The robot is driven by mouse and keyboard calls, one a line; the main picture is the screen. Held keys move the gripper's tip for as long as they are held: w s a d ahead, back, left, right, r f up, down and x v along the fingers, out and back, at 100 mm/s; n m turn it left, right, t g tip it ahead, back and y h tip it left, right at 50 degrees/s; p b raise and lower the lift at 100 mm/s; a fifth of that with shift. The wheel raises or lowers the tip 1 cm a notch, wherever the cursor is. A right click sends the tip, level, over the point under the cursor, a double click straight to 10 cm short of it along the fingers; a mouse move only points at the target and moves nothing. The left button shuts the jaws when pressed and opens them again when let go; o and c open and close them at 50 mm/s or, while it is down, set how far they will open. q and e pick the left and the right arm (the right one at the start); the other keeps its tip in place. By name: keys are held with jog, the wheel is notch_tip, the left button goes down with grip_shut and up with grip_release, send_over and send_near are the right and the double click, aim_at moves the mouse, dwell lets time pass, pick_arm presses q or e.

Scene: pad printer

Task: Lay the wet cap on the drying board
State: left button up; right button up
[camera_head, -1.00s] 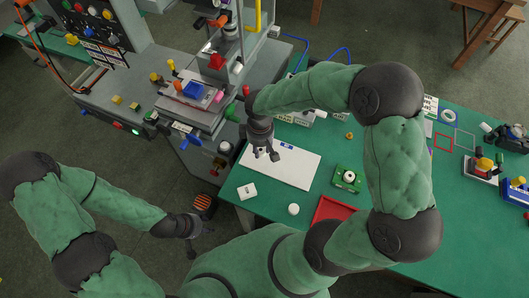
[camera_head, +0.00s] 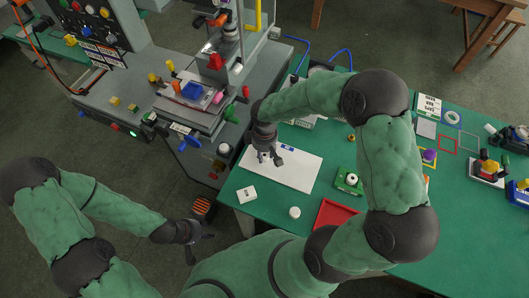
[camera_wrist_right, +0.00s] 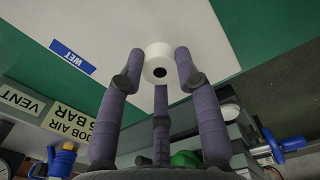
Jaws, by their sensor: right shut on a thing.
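The drying board (camera_head: 301,175) is a white sheet lying on the green table in the head view. Its blue WET label (camera_wrist_right: 72,57) shows in the right wrist view, with the board (camera_wrist_right: 105,22) behind the fingers. My right gripper (camera_head: 270,158) is over the upper left part of the board. In the right wrist view its three fingers (camera_wrist_right: 159,80) are shut around a small white round cap (camera_wrist_right: 158,53) with a dark centre hole. Whether the cap touches the board cannot be told. My left gripper (camera_head: 200,245) is open and empty, low beside the table.
A white block (camera_head: 247,194), a white round piece (camera_head: 294,212), a green box (camera_head: 348,181) and a red tray (camera_head: 334,214) lie near the board. The grey printer (camera_head: 190,110) stands to the left. Most of the board is bare.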

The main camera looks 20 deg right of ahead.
aim_at(264, 155)
jog(key=o, duration=0.7)
jog(key=shift+o, duration=0.2)
jog(key=shift+r+p, duration=0.35)
jog(key=shift+r, duration=0.15)
notch_tip(264, 155, up, 11)
jog(key=p, duration=0.4)
jog(key=shift+r, duration=0.1)
